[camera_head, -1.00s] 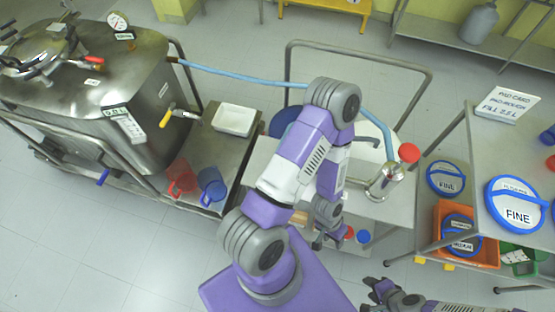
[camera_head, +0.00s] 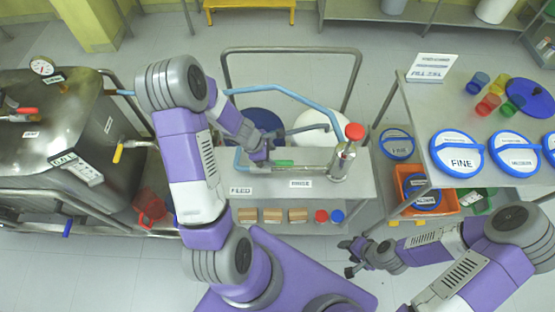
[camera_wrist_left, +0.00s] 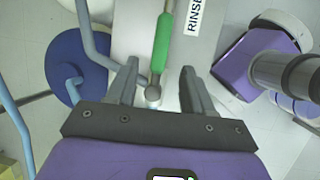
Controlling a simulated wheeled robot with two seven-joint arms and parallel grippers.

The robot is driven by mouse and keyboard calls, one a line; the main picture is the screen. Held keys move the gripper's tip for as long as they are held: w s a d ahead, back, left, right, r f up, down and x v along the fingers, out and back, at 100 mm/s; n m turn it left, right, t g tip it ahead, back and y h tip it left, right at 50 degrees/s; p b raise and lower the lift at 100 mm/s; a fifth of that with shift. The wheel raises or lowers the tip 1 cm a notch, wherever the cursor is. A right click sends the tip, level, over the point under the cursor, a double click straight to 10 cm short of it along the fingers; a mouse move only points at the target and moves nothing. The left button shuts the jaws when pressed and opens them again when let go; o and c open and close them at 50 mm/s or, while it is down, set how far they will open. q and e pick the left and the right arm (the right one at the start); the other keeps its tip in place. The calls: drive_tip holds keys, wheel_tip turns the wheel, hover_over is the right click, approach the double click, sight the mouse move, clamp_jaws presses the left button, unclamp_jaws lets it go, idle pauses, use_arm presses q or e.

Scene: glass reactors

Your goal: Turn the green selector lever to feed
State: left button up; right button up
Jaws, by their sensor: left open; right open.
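The green selector lever (camera_head: 284,163) sits on the steel cart top and points right, toward the RINSE label (camera_head: 300,184). The FEED label (camera_head: 241,190) is to the left. My left gripper (camera_head: 262,156) is at the lever's left end, which it partly hides. In the left wrist view the open left gripper (camera_wrist_left: 158,76) has one finger on each side of the lever's metal pivot end, with gaps on both sides. The green handle (camera_wrist_left: 163,42) extends beyond the fingertips. My right gripper (camera_head: 354,257) is open and empty in front of the cart, away from the lever.
A blue hose (camera_head: 262,97) runs above the cart. The steel vessel (camera_head: 65,130) is at left. Several small blocks lie on the lower shelf.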

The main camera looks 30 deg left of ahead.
sight(279, 162)
use_arm(q)
drive_tip(key=b+x, duration=0.3)
drive_tip(key=x, duration=0.4)
drive_tip(key=shift+f+b, duration=0.1)
drive_tip(key=shift+b, duration=0.2)
drive_tip(key=shift+c, duration=0.3)
drive_tip(key=shift+s, duration=0.1)
clamp_jaws()
